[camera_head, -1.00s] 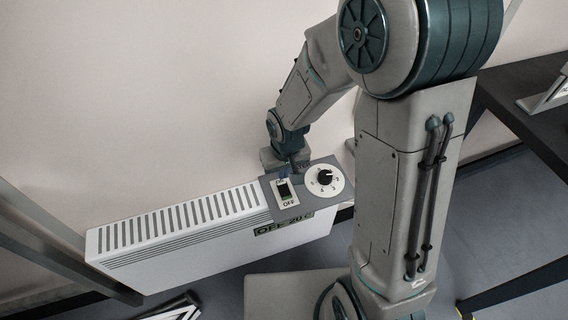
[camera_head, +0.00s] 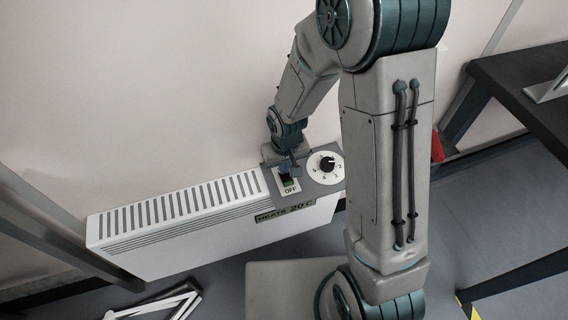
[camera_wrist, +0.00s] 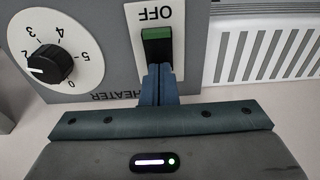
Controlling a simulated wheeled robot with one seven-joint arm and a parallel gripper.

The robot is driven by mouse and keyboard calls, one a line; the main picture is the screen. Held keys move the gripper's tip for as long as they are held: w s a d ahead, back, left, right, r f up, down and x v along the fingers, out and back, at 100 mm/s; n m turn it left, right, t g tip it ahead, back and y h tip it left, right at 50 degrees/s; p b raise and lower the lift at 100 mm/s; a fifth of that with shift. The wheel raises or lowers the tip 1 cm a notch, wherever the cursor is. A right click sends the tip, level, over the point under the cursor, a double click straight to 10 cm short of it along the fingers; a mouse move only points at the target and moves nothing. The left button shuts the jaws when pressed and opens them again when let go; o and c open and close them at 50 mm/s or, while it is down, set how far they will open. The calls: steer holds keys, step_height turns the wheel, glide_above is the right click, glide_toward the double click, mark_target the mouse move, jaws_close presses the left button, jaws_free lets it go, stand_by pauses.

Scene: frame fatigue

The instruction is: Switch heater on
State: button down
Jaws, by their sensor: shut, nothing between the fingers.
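The white heater (camera_head: 180,248) stands along the wall, with a grey control panel at its right end. The panel has a rocker switch (camera_head: 289,184), also in the wrist view (camera_wrist: 157,46), with "OFF" printed beside it. The rocker looks dark with green showing. A black dial (camera_head: 326,165) sits beside it; it also shows in the wrist view (camera_wrist: 48,64). The front display (camera_head: 286,211) reads "HEATS 20 C". My gripper (camera_wrist: 160,72) is shut and empty, fingertips at the rocker's end away from "OFF", touching or very close.
A dark table (camera_head: 525,95) stands at the right with a pale frame on it. Another white frame (camera_head: 160,304) lies on the floor at lower left. A red object (camera_head: 437,147) shows behind my arm. A dark post slants across the left.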

steer(key=shift+s, duration=0.1)
steer(key=shift+s+d+r, duration=0.2)
steer(key=shift+s+r, duration=0.05)
steer(key=shift+s, duration=0.4)
step_height(320, 180, up, 14)
steer(key=w+p, duration=0.1)
steer(key=p, duration=0.4)
steer(key=shift+w+a+p, duration=0.25)
steer(key=shift+w+p, duration=0.05)
steer(key=shift+w, duration=0.1)
steer(key=s+d+r+m+p, duration=0.1)
steer(key=s+d+r+p, duration=0.3)
steer(key=r, duration=0.5)
steer(key=s+d+r+m+t+p, duration=0.1)
steer(key=s+d+r+p, duration=0.3)
steer(key=r, duration=0.5)
steer(key=s+d+r+m+p, duration=0.1)
steer(key=s+d+r+p, duration=0.3)
steer(key=r, duration=0.4)
steer(key=shift+s+r+t+p, duration=0.4)
steer(key=shift+s+p, duration=0.05)
steer(key=shift+p, duration=0.65)
